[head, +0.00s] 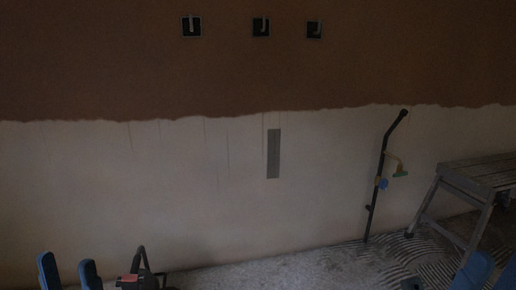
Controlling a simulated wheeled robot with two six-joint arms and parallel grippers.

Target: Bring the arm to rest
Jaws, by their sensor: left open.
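My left gripper (69,273) shows at the bottom left of the head view as two upright blue fingers. They stand apart with a clear gap, and nothing shows between them. Its arm is below the frame edge. At the bottom right, dim blue parts that look like my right gripper (490,274) are cut off by the frame edge. I cannot tell how its fingers stand.
A dark tool with a red part (139,272) is right of my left gripper. A black pole (379,175) leans on the half-plastered wall (150,180). A work platform (480,178) stands at right. A grey strip (273,153) and three dark boxes (261,27) are on the wall.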

